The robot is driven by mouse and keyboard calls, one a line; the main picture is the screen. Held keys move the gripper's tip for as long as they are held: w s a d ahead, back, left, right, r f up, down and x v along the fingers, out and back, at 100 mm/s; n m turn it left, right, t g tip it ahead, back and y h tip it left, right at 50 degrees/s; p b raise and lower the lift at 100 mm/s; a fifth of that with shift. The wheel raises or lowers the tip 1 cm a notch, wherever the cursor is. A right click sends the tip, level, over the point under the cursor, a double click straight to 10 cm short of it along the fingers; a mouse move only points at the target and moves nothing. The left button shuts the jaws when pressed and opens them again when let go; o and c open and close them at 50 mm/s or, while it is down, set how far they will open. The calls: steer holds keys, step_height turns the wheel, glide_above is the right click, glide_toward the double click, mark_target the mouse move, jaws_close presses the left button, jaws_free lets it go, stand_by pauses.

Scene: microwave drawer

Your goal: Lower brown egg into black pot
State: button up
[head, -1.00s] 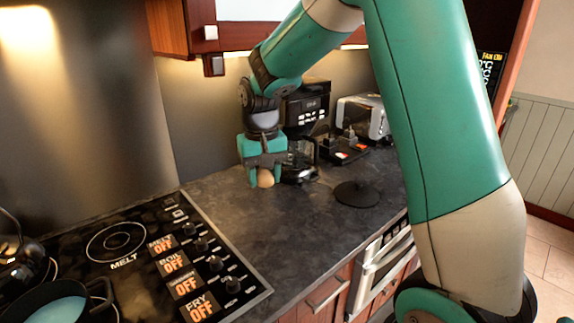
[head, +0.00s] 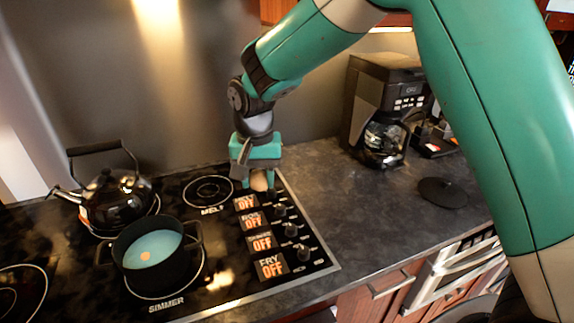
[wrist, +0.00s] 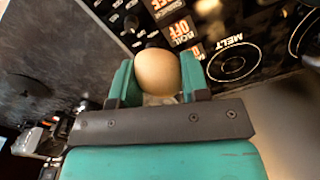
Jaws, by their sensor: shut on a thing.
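My gripper (head: 257,182) is shut on a brown egg (head: 259,181) above the right part of the stove, by the labels and knobs. In the wrist view the egg (wrist: 158,72) sits between the two green fingers. The black pot (head: 128,250) stands on the simmer burner at the left, apart from and lower left of the gripper in the head view. It holds pale blue liquid (head: 153,245) with a small orange spot in it; I cannot tell what the spot is.
A black kettle (head: 117,200) stands behind the pot. The melt burner (head: 209,190) is bare. A coffee maker (head: 384,110) stands on the counter at the back right, with a flat black disc (head: 442,192) in front of it. The counter between stove and disc is clear.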

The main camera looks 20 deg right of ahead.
steer(key=w+a+f+p, duration=0.1)
steer(key=a+f, duration=0.2)
steer(key=a, duration=0.8)
steer(key=w+a+f+p, duration=0.1)
steer(key=a+f, duration=0.2)
steer(key=a, duration=0.8)
steer(key=shift+w+a, duration=0.15)
steer(key=shift+a, duration=0.05)
steer(key=shift+f, duration=0.15)
steer(key=shift+f+b, duration=2.15)
steer(key=shift+f, duration=1.5)
steer(key=o, duration=0.7)
steer(key=shift+r, duration=0.1)
